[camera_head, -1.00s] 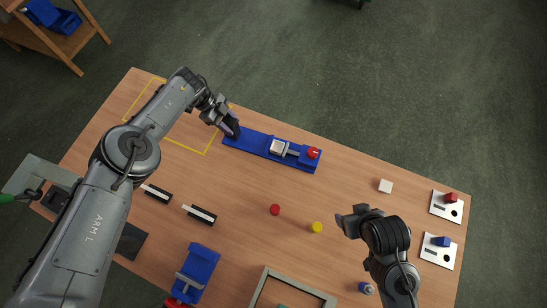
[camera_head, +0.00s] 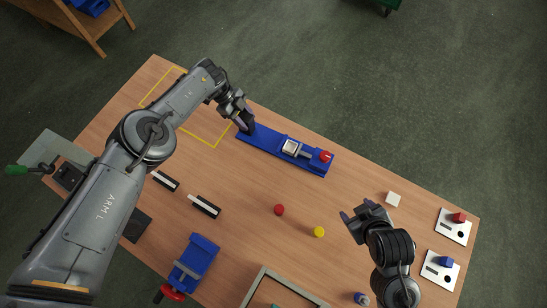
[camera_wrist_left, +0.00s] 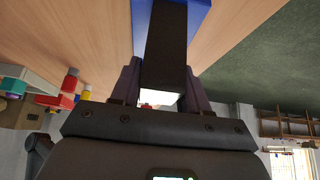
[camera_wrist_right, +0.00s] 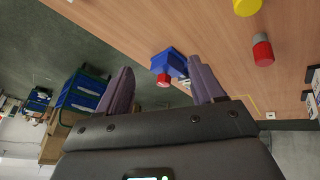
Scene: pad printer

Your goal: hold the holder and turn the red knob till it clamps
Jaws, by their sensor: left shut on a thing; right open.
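The holder (camera_head: 270,143) is a long blue base on the far side of the table, with a silver clamp block (camera_head: 292,147) near its right end. The red knob (camera_head: 326,156) sits at that right end. My left gripper (camera_head: 246,124) is shut on a dark upright block (camera_wrist_left: 165,50) at the holder's left end; the blue base shows beyond it in the left wrist view. My right gripper (camera_head: 354,212) is open and empty, in front of and to the right of the knob, apart from it. In the right wrist view the red knob (camera_wrist_right: 163,79) appears between the open fingers.
A red cylinder (camera_head: 279,210) and a yellow one (camera_head: 319,231) stand mid-table. A white cube (camera_head: 393,199) lies right of the knob. A second blue fixture (camera_head: 195,262) with a red wheel (camera_head: 172,292) is at the front. White plates (camera_head: 440,271) line the right edge.

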